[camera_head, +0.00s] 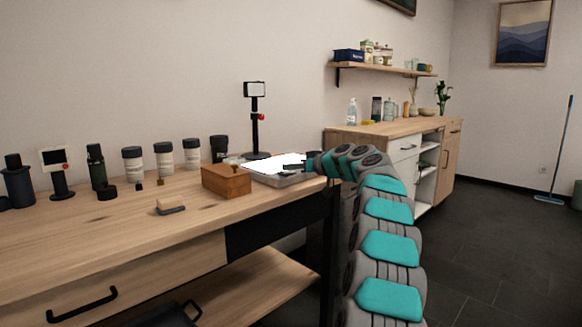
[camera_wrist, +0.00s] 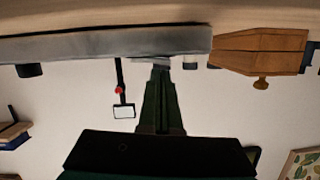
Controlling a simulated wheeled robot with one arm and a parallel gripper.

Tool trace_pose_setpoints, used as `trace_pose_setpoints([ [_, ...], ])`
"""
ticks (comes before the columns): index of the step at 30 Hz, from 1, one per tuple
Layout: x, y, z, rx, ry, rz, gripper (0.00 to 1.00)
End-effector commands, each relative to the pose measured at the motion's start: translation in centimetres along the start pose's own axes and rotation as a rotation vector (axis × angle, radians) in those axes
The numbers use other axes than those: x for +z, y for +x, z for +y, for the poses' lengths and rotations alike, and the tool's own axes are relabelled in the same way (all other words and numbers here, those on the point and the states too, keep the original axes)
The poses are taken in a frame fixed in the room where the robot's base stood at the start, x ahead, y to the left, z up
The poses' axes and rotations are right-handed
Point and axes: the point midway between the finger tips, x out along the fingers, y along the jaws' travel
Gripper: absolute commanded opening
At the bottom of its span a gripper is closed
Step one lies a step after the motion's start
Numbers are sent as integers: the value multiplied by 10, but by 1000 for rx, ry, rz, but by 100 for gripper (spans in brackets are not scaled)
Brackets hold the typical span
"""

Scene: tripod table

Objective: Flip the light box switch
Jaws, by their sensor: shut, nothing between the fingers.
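The light box (camera_head: 270,178) is a low grey tray-like box with a bright white top, on the far right end of the wooden table. In the upside-down wrist view, its grey side (camera_wrist: 90,44) runs across the upper left. My gripper (camera_head: 287,166) shows over the box's right part in the head view. In the wrist view, my gripper (camera_wrist: 161,62) is shut and empty, its tips at the grey side's edge. I cannot tell whether they touch it. I cannot make out the switch in either view; the fingertips may hide it.
A wooden box with a knob (camera_head: 226,181) stands just left of the light box. A black stand with a small screen (camera_head: 255,110) rises behind it. Several dark-lidded jars (camera_head: 164,158) line the table's back. A brush-like block (camera_head: 170,207) lies near the front.

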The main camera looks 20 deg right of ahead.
Motion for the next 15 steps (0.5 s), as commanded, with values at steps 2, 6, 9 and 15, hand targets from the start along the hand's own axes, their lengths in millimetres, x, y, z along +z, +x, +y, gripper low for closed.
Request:
trace_pose_setpoints([
  [2, 0, 0, 0, 0, 0, 0, 0],
  [6, 2, 0, 0, 1, -4, 0, 0],
  [9, 7, 2, 0, 5, -25, 1, 0],
  [15, 12, 3, -2, 21, -96, 1, 0],
])
